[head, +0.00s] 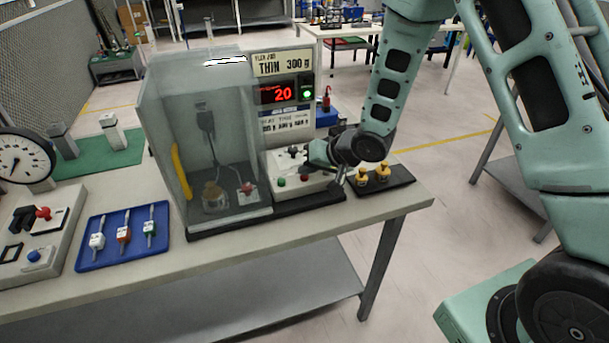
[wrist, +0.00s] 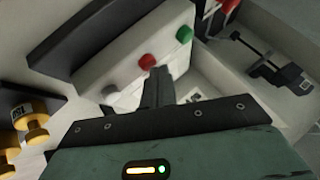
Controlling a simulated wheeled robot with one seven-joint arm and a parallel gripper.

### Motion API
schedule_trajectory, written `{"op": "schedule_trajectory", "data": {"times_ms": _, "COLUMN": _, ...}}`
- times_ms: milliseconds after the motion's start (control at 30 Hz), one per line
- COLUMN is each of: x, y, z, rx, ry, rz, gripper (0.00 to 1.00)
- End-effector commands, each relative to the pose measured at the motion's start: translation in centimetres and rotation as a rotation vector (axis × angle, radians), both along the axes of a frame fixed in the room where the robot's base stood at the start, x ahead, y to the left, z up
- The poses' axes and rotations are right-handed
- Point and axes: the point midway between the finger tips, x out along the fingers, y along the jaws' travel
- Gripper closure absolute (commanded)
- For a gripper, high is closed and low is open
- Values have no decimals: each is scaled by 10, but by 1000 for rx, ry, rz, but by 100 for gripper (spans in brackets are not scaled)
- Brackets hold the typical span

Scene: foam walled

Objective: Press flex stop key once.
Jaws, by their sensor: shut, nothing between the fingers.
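The flex tester's white control box (head: 300,186) stands at the right of its clear enclosure (head: 205,140). A green button (head: 282,182) and a red button (head: 305,178) show on its front. The wrist view shows the red button (wrist: 148,62), the green button (wrist: 184,34) and a grey button (wrist: 110,89) in a row. I cannot read which is labelled stop. My gripper (wrist: 160,74) is shut and empty, its tips just beside the red button in that view; I cannot tell whether they touch. In the head view my gripper (head: 342,181) is at the box's right end.
Yellow weights (head: 383,170) stand on a black base just right of the box. The display (head: 285,93) reads 20 beside a lit green lamp. A blue tray (head: 124,236) with several clamps and a dial gauge (head: 22,158) are at left.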

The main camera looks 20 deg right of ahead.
Motion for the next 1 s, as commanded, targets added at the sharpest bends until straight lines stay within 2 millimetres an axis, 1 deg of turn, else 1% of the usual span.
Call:
{"op": "schedule_trajectory", "data": {"times_ms": 267, "x": 0, "y": 0, "z": -4, "rx": 0, "ry": 1, "rz": 1, "gripper": 100}}
{"op": "schedule_trajectory", "data": {"times_ms": 567, "x": 0, "y": 0, "z": -3, "rx": 0, "ry": 2, "rz": 1, "gripper": 100}}
{"op": "schedule_trajectory", "data": {"times_ms": 900, "x": 0, "y": 0, "z": 14, "rx": 0, "ry": 1, "rz": 1, "gripper": 100}}
{"op": "schedule_trajectory", "data": {"times_ms": 1000, "x": 0, "y": 0, "z": 16, "rx": 1, "ry": 1, "rz": 0, "gripper": 100}}
